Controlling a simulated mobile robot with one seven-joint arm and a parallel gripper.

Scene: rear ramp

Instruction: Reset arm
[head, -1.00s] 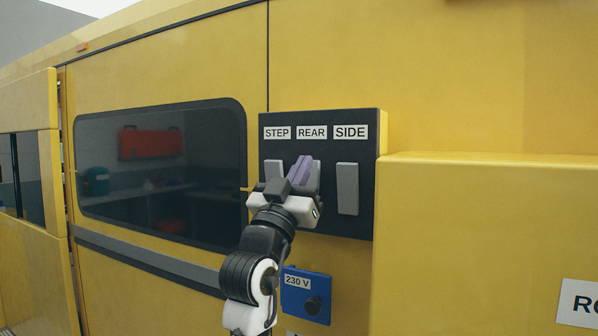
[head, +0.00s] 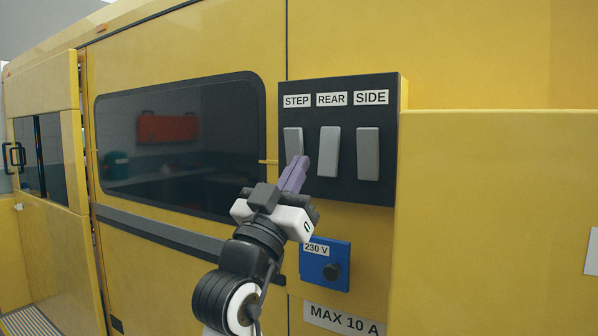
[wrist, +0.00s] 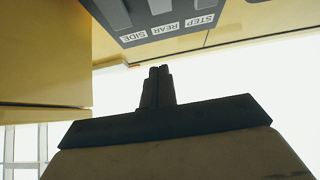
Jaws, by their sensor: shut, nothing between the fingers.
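My gripper (head: 293,174) is shut and empty, its purple-grey fingers pressed together. In the head view it appears in front of the lower left part of a dark switch panel (head: 340,196) and overlaps the bottom of the STEP switch. The panel carries three grey rocker switches: STEP (head: 292,141), REAR (head: 329,152) and SIDE (head: 368,154). In the wrist view the shut fingers (wrist: 158,86) point towards the panel (wrist: 175,32), which shows upside down at the top with a visible gap between.
A blue 230 V socket box (head: 325,279) is on the yellow wall below the panel, near my wrist. A yellow box-like body (head: 490,200) juts out at the right. A dark window (head: 180,145) lies left of the panel.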

